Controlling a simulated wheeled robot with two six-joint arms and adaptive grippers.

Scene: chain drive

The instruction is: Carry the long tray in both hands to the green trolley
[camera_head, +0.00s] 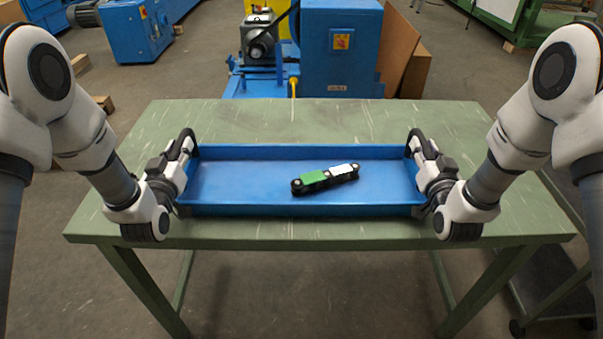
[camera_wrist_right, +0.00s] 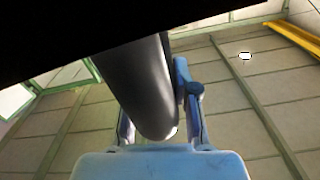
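The long blue tray (camera_head: 250,209) lies level over the green table, apparently resting on it. A black chain-like part (camera_head: 325,178) with a green and a white patch lies inside it, right of the middle. My left gripper (camera_head: 187,150) is at the tray's left end handle, and my right gripper (camera_head: 416,148) is at the right end handle. Both look closed around the handles. In the right wrist view a dark rounded bar (camera_wrist_right: 150,90) sits between the fingers. A low trolley with dark casters (camera_head: 517,327) shows partly at the lower right; its top is mostly hidden.
The green worktable (camera_head: 300,122) has free surface behind the tray and a narrow strip in front. Blue machines (camera_head: 340,45) stand behind it. Brown boards (camera_head: 408,60) lean beside them. Open floor shows left and right of the table.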

